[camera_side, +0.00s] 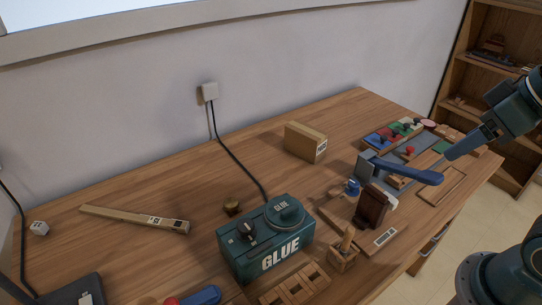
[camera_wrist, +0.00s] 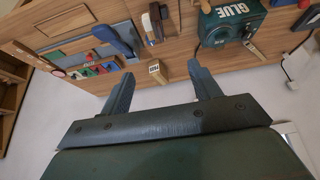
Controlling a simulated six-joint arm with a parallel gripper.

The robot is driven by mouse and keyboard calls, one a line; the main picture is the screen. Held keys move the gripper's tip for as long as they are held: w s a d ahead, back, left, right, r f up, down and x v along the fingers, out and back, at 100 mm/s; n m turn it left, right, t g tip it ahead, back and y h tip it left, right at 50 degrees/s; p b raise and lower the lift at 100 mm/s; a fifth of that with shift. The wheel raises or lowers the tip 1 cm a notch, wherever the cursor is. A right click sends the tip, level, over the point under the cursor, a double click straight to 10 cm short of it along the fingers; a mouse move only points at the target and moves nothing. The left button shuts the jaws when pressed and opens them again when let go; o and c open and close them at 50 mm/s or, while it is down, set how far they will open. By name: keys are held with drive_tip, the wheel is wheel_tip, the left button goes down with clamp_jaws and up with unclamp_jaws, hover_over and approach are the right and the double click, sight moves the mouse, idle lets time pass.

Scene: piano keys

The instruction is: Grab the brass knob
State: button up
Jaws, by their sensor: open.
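The brass knob (camera_side: 231,206) is a small, round, dark golden piece. My gripper (camera_side: 453,152) is high at the right of the side view, far from the knob. In the wrist view my gripper (camera_wrist: 160,69) shows two fingers spread wide apart, with nothing held between them.
A cardboard box (camera_side: 305,142) stands near the wall. A black cable (camera_side: 236,150) runs from the wall outlet toward the GLUE box. A labelled wooden bar (camera_side: 135,219) lies left of the knob. A blue-handled lever (camera_side: 408,172) stands at the right. Bare table surrounds the knob's left side.

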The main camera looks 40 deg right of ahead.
drive_tip(key=w+a+r+m+g+y, duration=0.1)
drive_tip(key=w+a+m, duration=0.35)
drive_tip(key=w, duration=0.75)
drive_tip(key=w+a+r+m+g+y, duration=0.1)
drive_tip(key=w+a+m+g+y, duration=0.3)
drive_tip(key=w, duration=0.7)
drive_tip(key=w+a+f+m, duration=0.3)
drive_tip(key=w+a+f, duration=0.2)
drive_tip(key=f, duration=0.5)
drive_tip(key=w+a+f+m+g, duration=0.1)
drive_tip(key=w+a+f+m, duration=0.3)
drive_tip(key=w+f, duration=0.6)
drive_tip(key=shift+a+f+g+h, duration=0.15)
drive_tip(key=shift+a+g+h, duration=0.15)
drive_tip(key=shift+a, duration=0.9)
hover_over(233, 201)
drive_tip(key=d, duration=0.2)
drive_tip(key=shift+w+a+f, duration=0.1)
drive_tip(key=shift+w+f, duration=0.05)
drive_tip(key=shift+f, duration=1.85)
drive_tip(key=shift+w+f, duration=0.1)
drive_tip(key=shift+f, duration=1.85)
drive_tip(key=shift+f, duration=0.1)
drive_tip(key=shift+x, duration=2.5)
